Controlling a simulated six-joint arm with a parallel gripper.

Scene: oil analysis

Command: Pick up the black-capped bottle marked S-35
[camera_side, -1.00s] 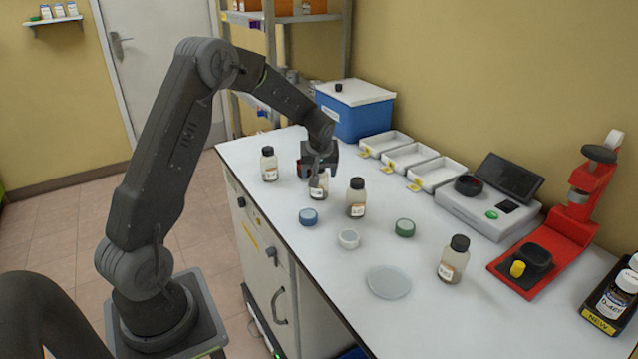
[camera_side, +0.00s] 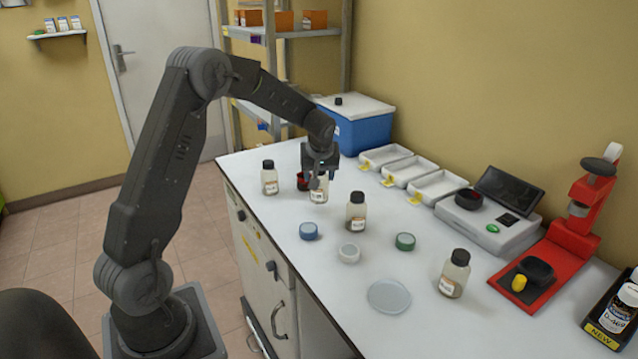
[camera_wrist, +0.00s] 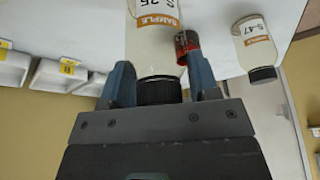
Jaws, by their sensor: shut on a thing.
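The bottle marked S-35 (camera_wrist: 150,42) shows in the wrist view, with a pale body, a label with an orange SAMPLE band and a black cap. My gripper (camera_wrist: 163,88) is shut on it, one finger on each side at the cap and neck. In the side view the bottle (camera_side: 319,190) hangs below my gripper (camera_side: 318,176), which hides its cap. Whether its base touches the table I cannot tell.
A bottle marked S-47 (camera_wrist: 257,45) stands beside it, also at the left in the side view (camera_side: 269,178). A red, dark-topped container (camera_wrist: 187,46) is close by. Other black-capped bottles stand nearer (camera_side: 356,212) and at the right (camera_side: 454,274). Coloured lids (camera_side: 309,231) lie in front.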

